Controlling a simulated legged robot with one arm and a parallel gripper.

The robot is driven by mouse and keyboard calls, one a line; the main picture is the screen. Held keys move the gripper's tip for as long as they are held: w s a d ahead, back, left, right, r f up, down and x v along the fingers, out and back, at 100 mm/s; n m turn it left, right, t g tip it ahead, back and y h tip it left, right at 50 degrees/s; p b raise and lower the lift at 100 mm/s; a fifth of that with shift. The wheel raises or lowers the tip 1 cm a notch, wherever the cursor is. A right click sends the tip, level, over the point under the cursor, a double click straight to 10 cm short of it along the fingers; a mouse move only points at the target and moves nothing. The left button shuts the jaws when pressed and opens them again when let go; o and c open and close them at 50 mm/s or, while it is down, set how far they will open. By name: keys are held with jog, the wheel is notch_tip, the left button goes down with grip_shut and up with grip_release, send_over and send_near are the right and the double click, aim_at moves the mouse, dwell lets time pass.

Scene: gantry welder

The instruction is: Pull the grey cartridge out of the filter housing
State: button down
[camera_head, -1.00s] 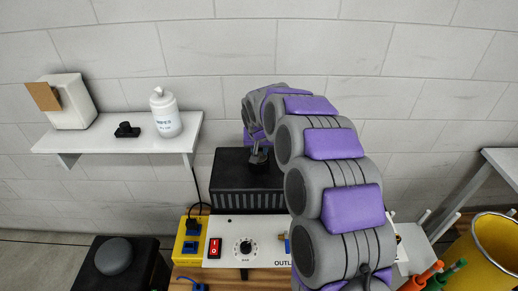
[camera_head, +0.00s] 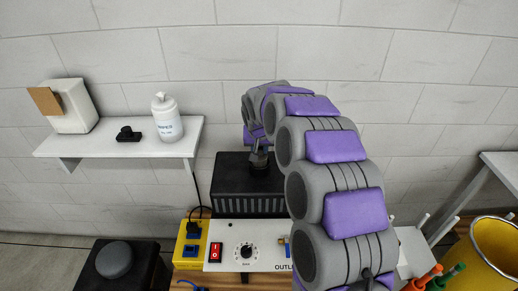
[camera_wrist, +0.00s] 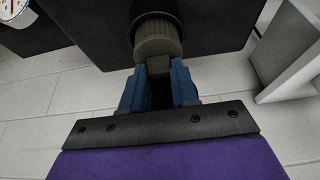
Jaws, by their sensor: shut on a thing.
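The grey cartridge (camera_wrist: 158,42) shows in the wrist view as a ribbed round end with a small tab. It sits in a round black collar on the dark filter housing (camera_wrist: 90,30), so how deep it goes is hidden. The black box with a slotted front in the head view (camera_head: 232,172) appears to be the same housing. My gripper (camera_wrist: 159,72) has its blue fingers on either side of the cartridge's tab and is shut on it. In the head view my gripper (camera_head: 259,155) is small and dark at the housing's top, and the cartridge cannot be made out.
A white control panel (camera_head: 222,264) with a red switch and knob stands in front of the housing. A wall shelf (camera_head: 100,143) holds a white bottle (camera_head: 167,117). A yellow bucket (camera_head: 492,262) is at right. A white shelf edge (camera_wrist: 292,75) is close at right in the wrist view.

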aim_at(260, 150)
jog(key=shift+r+p, duration=1.05)
jog(key=shift+r, duration=1.4)
jog(key=shift+f, duration=0.1)
